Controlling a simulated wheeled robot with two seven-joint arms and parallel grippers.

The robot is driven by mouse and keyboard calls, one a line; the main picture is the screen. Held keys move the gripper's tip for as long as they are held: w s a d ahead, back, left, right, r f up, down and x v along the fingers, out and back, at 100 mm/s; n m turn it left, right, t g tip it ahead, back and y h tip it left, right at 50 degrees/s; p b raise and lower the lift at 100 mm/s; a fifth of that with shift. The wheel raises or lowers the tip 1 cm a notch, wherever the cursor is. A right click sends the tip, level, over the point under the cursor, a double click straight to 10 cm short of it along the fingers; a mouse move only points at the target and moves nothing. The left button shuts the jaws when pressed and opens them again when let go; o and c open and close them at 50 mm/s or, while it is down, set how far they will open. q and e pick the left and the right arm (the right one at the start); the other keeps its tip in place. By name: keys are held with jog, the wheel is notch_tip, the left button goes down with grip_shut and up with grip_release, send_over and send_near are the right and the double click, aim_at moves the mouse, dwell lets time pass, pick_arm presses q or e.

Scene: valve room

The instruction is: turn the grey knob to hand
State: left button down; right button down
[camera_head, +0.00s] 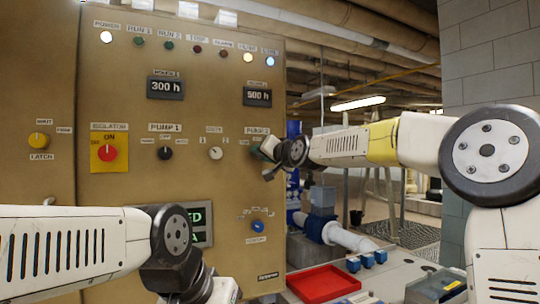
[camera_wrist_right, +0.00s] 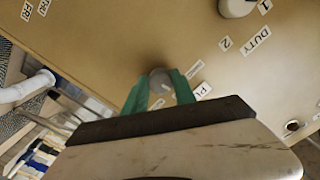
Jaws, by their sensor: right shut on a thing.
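The grey knob (camera_wrist_right: 160,78) sits on the tan panel under the PUMP 2 label, between the green fingers of my right gripper (camera_wrist_right: 160,92) in the right wrist view. The fingers are shut on it. In the head view my right gripper (camera_head: 264,152) reaches the panel from the right and hides the knob. My left arm comes in at the lower left. Its gripper is mostly cut off by the bottom edge, and its fingers do not show.
Left of the held knob are a white DUTY knob (camera_head: 215,153), a black PUMP 1 knob (camera_head: 164,153) and a red isolator knob (camera_head: 107,153). A blue knob (camera_head: 258,226) is below. A red tray (camera_head: 322,284) lies on the bench at lower right.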

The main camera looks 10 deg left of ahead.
jog(key=n, duration=0.6)
jog(key=shift+n, duration=0.4)
jog(key=shift+d, duration=0.1)
dwell(0.3)
jog(key=c, duration=1)
grip_release()
jog(key=shift+v, duration=3.8)
